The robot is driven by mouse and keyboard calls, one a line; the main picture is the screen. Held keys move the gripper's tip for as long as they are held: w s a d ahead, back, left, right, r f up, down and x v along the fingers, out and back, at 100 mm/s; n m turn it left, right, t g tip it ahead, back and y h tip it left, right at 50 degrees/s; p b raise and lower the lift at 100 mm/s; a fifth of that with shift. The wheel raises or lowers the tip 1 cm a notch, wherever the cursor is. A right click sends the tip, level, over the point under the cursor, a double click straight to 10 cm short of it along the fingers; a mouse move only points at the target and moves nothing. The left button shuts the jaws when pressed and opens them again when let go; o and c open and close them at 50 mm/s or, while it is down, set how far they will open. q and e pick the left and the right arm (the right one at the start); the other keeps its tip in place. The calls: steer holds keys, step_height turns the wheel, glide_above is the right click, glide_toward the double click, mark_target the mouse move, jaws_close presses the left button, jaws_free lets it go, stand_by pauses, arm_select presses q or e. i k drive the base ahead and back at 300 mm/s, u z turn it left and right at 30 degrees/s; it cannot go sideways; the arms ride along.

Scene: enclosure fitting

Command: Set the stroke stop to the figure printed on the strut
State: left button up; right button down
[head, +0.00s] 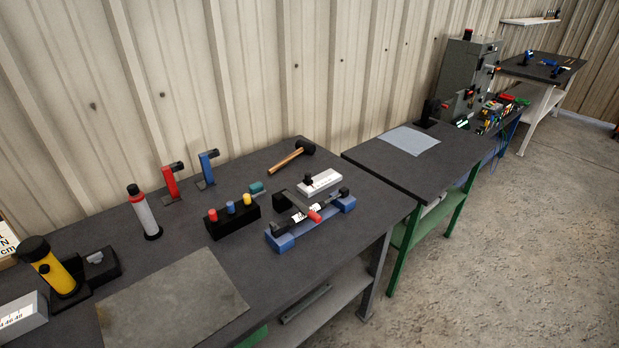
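A dark rod-like part with a white label (300,215), which looks like the strut, lies across a blue cradle (281,242) on the near bench. The print on its label is too small to read. A red-tipped black lever or handle (314,216) sits at its middle; I cannot tell if this is the stroke stop. A white block with dark marks (320,183) stands just behind. Neither of my grippers is in view.
The bench also holds a grey mat (172,304), a yellow cylinder (55,274), a grey-red cylinder (144,214), red (171,184) and blue (207,168) stands, a peg block (233,220) and a mallet (291,157). A second bench (450,152) stands right, across a gap.

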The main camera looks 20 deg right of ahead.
mark_target(307, 181)
steer(key=k, duration=1.35)
steer(key=z, duration=0.45)
steer(key=i, duration=0.55)
steer(key=z, duration=0.6)
steer(key=i, duration=0.85)
steer(key=u, duration=0.95)
steer(key=i, duration=0.55)
steer(key=u, duration=0.65)
